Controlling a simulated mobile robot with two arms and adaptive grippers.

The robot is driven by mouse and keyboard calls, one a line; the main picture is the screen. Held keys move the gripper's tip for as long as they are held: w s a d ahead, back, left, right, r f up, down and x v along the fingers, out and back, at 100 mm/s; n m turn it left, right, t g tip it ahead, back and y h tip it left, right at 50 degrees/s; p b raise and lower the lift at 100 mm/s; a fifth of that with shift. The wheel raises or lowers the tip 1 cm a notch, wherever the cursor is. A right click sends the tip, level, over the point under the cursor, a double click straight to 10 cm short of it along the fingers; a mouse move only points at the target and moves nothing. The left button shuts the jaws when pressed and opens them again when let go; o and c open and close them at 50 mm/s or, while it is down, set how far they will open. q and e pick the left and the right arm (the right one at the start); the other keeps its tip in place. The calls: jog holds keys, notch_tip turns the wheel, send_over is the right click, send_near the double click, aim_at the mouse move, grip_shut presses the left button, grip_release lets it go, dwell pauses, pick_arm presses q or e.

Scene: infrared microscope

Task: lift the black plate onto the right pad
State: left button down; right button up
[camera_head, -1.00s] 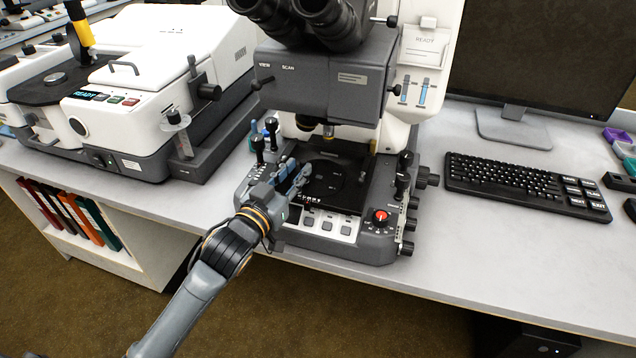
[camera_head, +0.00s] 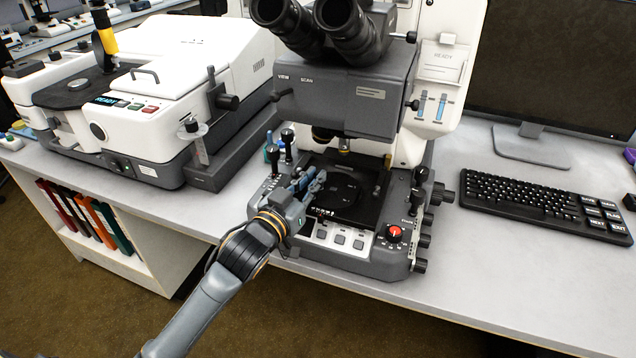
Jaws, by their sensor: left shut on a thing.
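The black plate (camera_head: 352,190) is a dark flat piece with a round disc marking, on the microscope's stage below the lenses. My left gripper (camera_head: 314,181) is at the plate's left side, its grey-blue fingers close together. It appears shut on the plate's near left edge; the fingers hide the exact contact. The plate looks flat and low over the stage, and I cannot tell whether it is raised. I cannot clearly make out the right pad. My right gripper is not in view.
The microscope head (camera_head: 345,92) overhangs the stage closely. Black knobs stand at both sides, with a red button (camera_head: 394,233) at the front right. A keyboard (camera_head: 545,205) and monitor (camera_head: 560,60) are right. A white instrument (camera_head: 185,75) stands left. Bare table lies between microscope and keyboard.

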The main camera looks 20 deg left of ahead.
pick_arm(q)
jog(key=shift+r, duration=0.5)
notch_tip(320, 180, up, 3)
jog(key=shift+s+f, duration=0.1)
jog(key=shift+f, duration=0.1)
jog(key=s+d+r+p, duration=0.5)
jog(key=s+r+p, duration=0.3)
jog(key=s, duration=0.4)
jog(key=shift+s+d+r, duration=0.15)
jog(key=shift+s+r, duration=0.25)
jog(key=shift+r, duration=0.25)
jog(key=shift+f, duration=0.1)
